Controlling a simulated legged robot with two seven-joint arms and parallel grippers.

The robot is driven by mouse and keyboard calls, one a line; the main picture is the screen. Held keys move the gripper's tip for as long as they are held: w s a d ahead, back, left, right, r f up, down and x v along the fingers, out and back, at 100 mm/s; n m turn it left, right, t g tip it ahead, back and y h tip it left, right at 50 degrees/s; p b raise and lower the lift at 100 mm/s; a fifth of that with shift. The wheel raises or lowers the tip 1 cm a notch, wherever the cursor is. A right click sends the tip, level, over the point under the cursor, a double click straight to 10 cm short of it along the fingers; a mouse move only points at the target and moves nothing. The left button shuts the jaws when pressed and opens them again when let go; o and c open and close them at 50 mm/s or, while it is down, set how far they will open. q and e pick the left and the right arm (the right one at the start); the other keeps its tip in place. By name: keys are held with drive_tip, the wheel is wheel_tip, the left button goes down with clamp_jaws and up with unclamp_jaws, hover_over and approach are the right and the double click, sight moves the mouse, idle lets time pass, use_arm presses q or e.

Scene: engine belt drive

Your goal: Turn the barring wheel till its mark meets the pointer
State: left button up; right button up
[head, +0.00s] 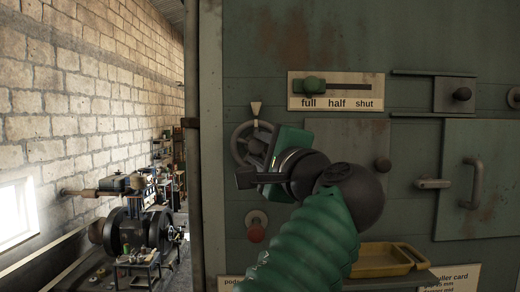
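The barring wheel (240,137) is a dark grey spoked wheel on the green cabinet front, left of centre. A small cream pointer (255,107) stands just above its rim. One dark finger reaches left across the wheel's lower edge. I cannot tell whether the fingers touch the wheel or are open or shut. I cannot make out the wheel's mark.
Above right is a slide plate (337,91) labelled full, half, shut, with its green knob at full. A yellow tray (382,260) is at lower right. A door handle (474,183) sticks out at right. Machinery (130,215) stands far left.

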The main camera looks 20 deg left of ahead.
use_arm(q)
drive_tip(key=shift+w, duration=0.3)
drive_tip(key=shift+s+f, duration=0.1)
drive_tip(key=b+v, duration=0.4)
drive_tip(key=v, duration=1.2)
drive_tip(key=shift+s+d+b, duration=0.15)
drive_tip(key=shift+d+b, duration=0.15)
drive_tip(key=shift+a, duration=0.1)
idle(0.7)
